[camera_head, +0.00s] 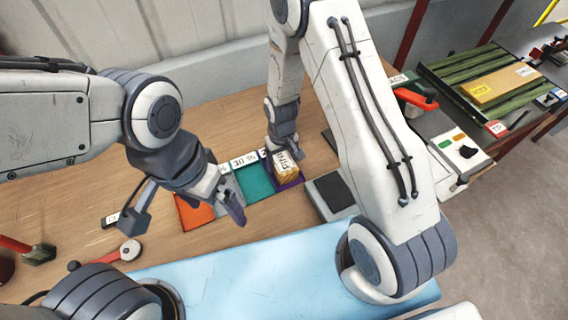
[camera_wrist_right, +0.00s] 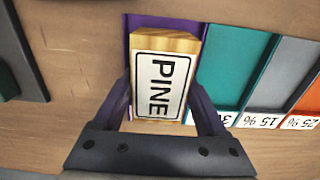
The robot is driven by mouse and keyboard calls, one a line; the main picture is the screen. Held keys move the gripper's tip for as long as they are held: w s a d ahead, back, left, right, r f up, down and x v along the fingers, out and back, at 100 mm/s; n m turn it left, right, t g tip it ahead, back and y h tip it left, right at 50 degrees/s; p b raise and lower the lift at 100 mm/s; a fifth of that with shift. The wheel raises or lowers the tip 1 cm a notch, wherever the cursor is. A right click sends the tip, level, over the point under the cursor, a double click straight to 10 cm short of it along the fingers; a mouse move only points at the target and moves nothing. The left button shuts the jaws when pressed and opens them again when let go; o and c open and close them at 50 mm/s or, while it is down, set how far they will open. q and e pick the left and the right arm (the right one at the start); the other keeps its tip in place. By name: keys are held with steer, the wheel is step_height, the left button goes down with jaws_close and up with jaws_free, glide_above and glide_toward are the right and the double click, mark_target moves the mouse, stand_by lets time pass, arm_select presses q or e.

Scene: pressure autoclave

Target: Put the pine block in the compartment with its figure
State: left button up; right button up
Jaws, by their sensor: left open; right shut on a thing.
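The pine block (camera_head: 286,166) is light wood with a white PINE label, which also shows in the right wrist view (camera_wrist_right: 162,80). My right gripper (camera_head: 284,151) is shut on it, one finger on each side. The block is at the purple compartment (camera_head: 291,184); I cannot tell whether it touches the floor there. That compartment's figure is mostly hidden by my gripper and the block. Beside it are a teal compartment (camera_head: 256,184), a grey one and an orange one (camera_head: 192,214), with figure cards 30 %, 15 % and 25 % showing in the right wrist view. My left gripper (camera_head: 234,207) is open and empty above the compartments.
A blue mat (camera_head: 270,270) covers the table's front. A dark square pad (camera_head: 334,192) lies right of the compartments. A red and white tool (camera_head: 122,252) lies at the left. A side bench at the right holds a slatted green rack (camera_head: 463,72) with a yellow board.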

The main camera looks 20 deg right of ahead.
mark_target(282, 159)
steer(key=o, duration=1.5)
steer(key=shift+c, duration=0.2)
steer(key=shift+r, duration=0.25)
step_height(282, 159, up, 12)
steer(key=b, duration=0.2)
steer(key=shift+s+f, duration=0.1)
